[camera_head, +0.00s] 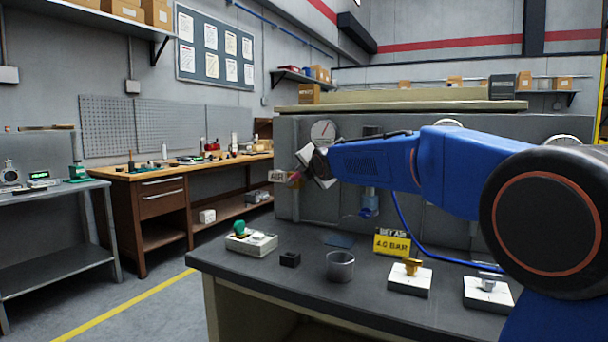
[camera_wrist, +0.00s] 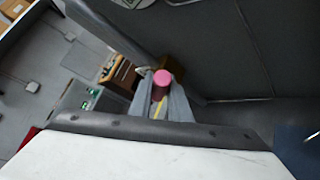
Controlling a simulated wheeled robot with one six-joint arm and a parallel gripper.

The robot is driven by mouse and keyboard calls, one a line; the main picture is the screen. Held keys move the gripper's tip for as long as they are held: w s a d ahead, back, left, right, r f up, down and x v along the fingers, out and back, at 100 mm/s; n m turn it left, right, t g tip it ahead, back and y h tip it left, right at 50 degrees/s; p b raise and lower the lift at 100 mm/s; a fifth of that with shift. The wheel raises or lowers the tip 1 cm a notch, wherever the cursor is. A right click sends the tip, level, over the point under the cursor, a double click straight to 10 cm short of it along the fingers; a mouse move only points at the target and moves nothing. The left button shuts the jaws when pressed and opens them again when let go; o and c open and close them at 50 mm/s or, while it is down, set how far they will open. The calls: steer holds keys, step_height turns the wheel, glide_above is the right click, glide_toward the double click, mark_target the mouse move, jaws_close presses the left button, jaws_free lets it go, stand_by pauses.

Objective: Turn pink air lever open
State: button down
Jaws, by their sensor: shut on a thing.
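The pink air lever (camera_wrist: 162,78) shows as a round pink end in the wrist view, between the two grey fingers of my gripper (camera_wrist: 160,98). The gripper is shut on it.
A round gauge (camera_head: 323,131) sits on the panel just above the gripper. Below, the dark bench (camera_head: 310,262) holds a box with a green knob (camera_head: 240,229), a grey cup (camera_head: 340,267), a yellow 4.0 BAR sign (camera_head: 392,242) and white blocks with valves. A blue hose runs behind my arm.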

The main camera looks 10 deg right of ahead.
steer(key=shift+w+a+r+n+g+h, duration=0.4)
steer(key=shift+a+r+n+g, duration=0.1)
steer(key=shift+r+n+g, duration=0.25)
steer(key=shift+w+a+r+n+g+h, duration=0.35)
steer(key=shift+a+g+h, duration=0.1)
steer(key=shift+g, duration=0.1)
steer(key=shift+w+a+r+n+g+h, duration=0.3)
steer(key=shift+a+g+h, duration=0.1)
steer(key=shift+g+h, duration=0.1)
steer(key=shift+w+a+r+n+g+h, duration=0.15)
steer(key=shift+w+a+n+g+h, duration=0.3)
steer(key=shift+a+g+h, duration=0.2)
steer(key=shift+w+a+r+n+g+h, duration=0.15)
steer(key=shift+w+a+n+g+h, duration=0.2)
steer(key=shift+a+n+g+h, duration=0.25)
steer(key=c, duration=1.7)
jaws_free()
steer(key=shift+o, duration=0.2)
steer(key=shift+r, duration=0.1)
steer(key=v, duration=1.7)
